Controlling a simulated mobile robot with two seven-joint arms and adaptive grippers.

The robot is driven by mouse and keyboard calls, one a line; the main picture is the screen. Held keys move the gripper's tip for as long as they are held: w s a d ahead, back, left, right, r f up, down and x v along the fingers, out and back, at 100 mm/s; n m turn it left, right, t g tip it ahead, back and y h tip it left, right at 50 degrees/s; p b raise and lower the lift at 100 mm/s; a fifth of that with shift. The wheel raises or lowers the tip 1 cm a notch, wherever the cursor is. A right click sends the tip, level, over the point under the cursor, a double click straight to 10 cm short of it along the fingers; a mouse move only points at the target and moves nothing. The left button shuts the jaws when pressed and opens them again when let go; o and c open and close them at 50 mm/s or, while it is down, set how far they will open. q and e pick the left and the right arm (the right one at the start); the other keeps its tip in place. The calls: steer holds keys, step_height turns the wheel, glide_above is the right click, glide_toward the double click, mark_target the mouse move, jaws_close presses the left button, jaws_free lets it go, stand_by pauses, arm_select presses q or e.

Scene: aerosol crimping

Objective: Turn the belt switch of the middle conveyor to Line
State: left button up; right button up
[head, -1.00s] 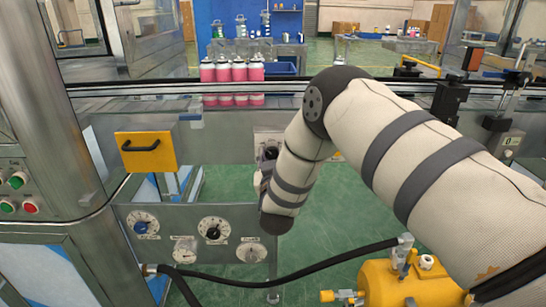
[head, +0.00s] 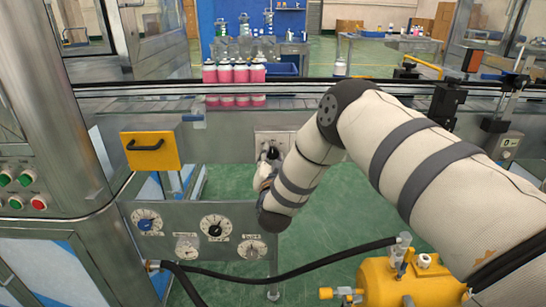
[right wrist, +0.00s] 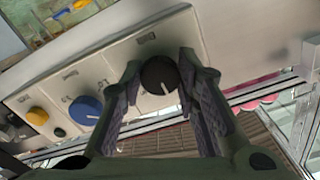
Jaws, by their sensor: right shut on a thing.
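A black knob (right wrist: 158,76) with a white pointer line sits on a light panel (right wrist: 120,58) in the right wrist view. My right gripper (right wrist: 160,72) has one finger on each side of this knob and is shut on it. The pointer line runs from the knob's middle toward its lower edge. In the head view my right gripper (head: 268,160) is at the grey switch plate (head: 284,138) under the conveyor rail, and my arm partly covers it. The lettering around the knob is too small to read. My left gripper is not in view.
A blue knob (right wrist: 85,110) and a yellow knob (right wrist: 37,116) are beside the black one. A yellow box with a handle (head: 158,158) and a gauge panel (head: 188,216) are to the left. Pink bottles (head: 241,75) stand behind the conveyor rail (head: 180,90).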

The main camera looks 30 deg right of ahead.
steer(key=shift+f, duration=0.1)
stand_by(0.3)
steer(key=o, duration=1.2)
steer(key=shift+c, duration=0.2)
steer(key=v, duration=1.2)
steer(key=shift+s, duration=0.1)
